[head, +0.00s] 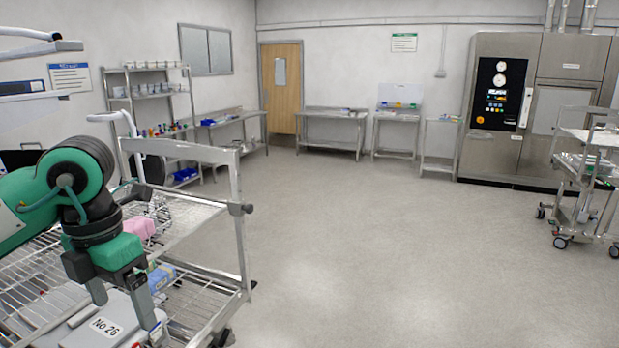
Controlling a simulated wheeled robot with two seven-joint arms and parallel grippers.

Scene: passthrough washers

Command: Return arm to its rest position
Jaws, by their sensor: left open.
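My left arm, green and black, comes in from the left over a wire-shelf cart (231,180). My left gripper (124,303) points down with its two grey fingers apart. It is open, just above or around part of a pale grey case labelled "No 26" (85,335). I cannot tell whether the fingers touch the case. The lower part of the case is cut off by the frame's bottom edge. My right gripper is not in view.
The cart also holds a pink item (139,227), a wire basket (160,212) and a blue box (160,277). The cart's metal posts rise close beside my arm. Open floor (370,240) lies to the right. A wheeled trolley (590,180) stands far right, near a steel washer (540,100).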

